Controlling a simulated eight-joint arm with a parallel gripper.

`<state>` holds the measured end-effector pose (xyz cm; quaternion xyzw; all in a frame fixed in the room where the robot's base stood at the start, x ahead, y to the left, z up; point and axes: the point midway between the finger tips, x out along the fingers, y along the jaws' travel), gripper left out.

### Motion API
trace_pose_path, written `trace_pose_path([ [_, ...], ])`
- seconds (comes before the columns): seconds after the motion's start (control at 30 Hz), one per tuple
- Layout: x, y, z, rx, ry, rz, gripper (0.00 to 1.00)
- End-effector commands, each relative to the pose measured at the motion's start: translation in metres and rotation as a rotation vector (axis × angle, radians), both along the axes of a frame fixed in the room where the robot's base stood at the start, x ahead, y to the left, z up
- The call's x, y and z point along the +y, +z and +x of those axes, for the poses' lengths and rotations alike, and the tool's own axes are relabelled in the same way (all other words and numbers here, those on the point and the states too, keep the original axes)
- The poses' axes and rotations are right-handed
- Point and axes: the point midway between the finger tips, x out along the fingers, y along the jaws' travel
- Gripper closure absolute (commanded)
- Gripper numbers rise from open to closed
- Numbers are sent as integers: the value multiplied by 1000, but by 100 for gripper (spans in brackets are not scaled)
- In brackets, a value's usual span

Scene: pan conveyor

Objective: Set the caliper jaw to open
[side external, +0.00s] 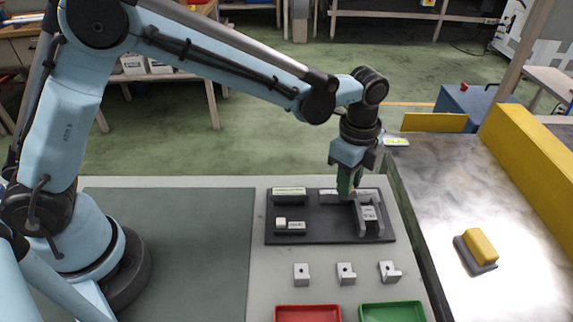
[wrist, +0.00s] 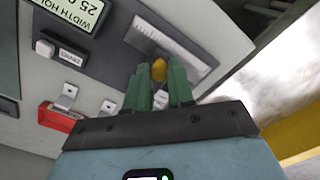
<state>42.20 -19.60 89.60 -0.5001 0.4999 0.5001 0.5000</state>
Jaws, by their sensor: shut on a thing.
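The caliper fixture is a dark board (side external: 320,229) on the table in the side view, with grey jaw parts (side external: 369,214) at its right. A yellow knob (wrist: 158,70) shows between my green fingers in the wrist view, beside a pale ruled scale (wrist: 165,43). My gripper (side external: 349,183) points down over the board's right part and is shut on the yellow knob. The fingers hide part of the jaws, and how far apart they stand is not clear. A display (wrist: 70,12) reads WIDTH HOLD, with a ZERO button (wrist: 70,56) near it.
Three small grey drilled blocks (side external: 345,273) stand in front of the board. A red tray (side external: 308,309) and a green tray (side external: 392,307) lie nearest the camera. At right, the conveyor (side external: 440,200) carries a yellow block (side external: 481,246) on a grey base, beside a yellow wall (side external: 530,165).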

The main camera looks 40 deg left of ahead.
Motion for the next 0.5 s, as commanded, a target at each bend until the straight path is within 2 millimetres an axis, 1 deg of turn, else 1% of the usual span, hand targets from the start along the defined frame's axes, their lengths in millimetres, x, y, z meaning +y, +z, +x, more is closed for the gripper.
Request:
trace_pose_path([
  [0.27, 1, 0, -1, 0, 0, 0, 100],
  [0.37, 7, 1, -7, 0, 1, 0, 100],
  [0.5, 20, 1, -19, 0, 1, 0, 100],
])
